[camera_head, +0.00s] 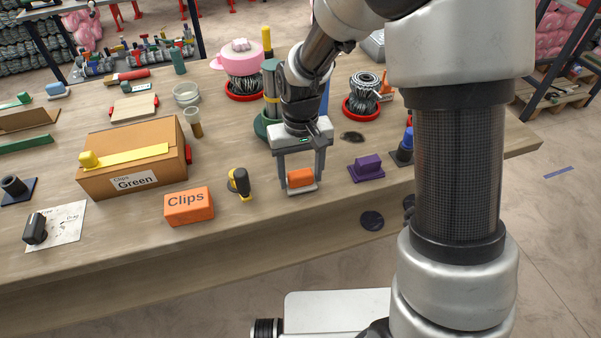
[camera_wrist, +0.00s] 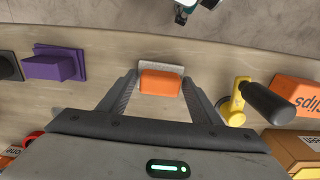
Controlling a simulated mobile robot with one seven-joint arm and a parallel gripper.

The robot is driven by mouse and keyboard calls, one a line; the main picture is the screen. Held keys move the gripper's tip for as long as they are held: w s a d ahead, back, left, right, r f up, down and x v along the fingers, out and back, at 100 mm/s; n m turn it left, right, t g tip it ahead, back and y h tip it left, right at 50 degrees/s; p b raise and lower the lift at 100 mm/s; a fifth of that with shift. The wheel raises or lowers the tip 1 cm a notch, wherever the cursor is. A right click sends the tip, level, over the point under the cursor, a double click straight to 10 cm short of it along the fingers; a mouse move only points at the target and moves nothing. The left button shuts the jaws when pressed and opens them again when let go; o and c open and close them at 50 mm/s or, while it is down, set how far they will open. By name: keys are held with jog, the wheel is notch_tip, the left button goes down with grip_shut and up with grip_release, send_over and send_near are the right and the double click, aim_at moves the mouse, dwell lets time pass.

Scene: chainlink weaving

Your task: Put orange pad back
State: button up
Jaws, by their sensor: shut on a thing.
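The orange pad (camera_head: 300,178) is a small orange block on a pale grey base plate, near the front edge of the wooden table. My gripper (camera_head: 301,174) points down over it with one finger on each side, and is shut on it. In the wrist view the orange pad (camera_wrist: 160,84) sits between the two fingertips, with its grey plate showing just beyond. I cannot tell whether the plate touches the table or hangs slightly above it.
A purple pad (camera_head: 367,167) stands to the right in the head view. A yellow-and-black tool (camera_head: 239,183) and an orange Clips box (camera_head: 189,206) are to the left. A green cylinder stand (camera_head: 270,95) is behind my gripper. The table's front edge is close.

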aim_at(298, 175)
jog(key=shift+f, duration=0.2)
jog(key=o, duration=1)
jog(key=shift+c, duration=0.2)
jog(key=shift+r, duration=0.15)
notch_tip(298, 175, up, 17)
jog(key=p, duration=0.1)
jog(key=s+d+r+m+t, duration=0.1)
jog(key=s+d+r+t, duration=0.25)
jog(key=s+d, duration=0.35)
jog(key=s+d+r+m+t, duration=0.2)
jog(key=s+d+r, duration=0.25)
jog(key=s, duration=0.45)
jog(key=r+p, duration=0.3)
jog(key=p, duration=0.1)
jog(key=d+r+p, duration=0.1)
jog(key=r+p, duration=0.1)
jog(key=p, duration=0.1)
jog(key=shift+s+r, duration=0.35)
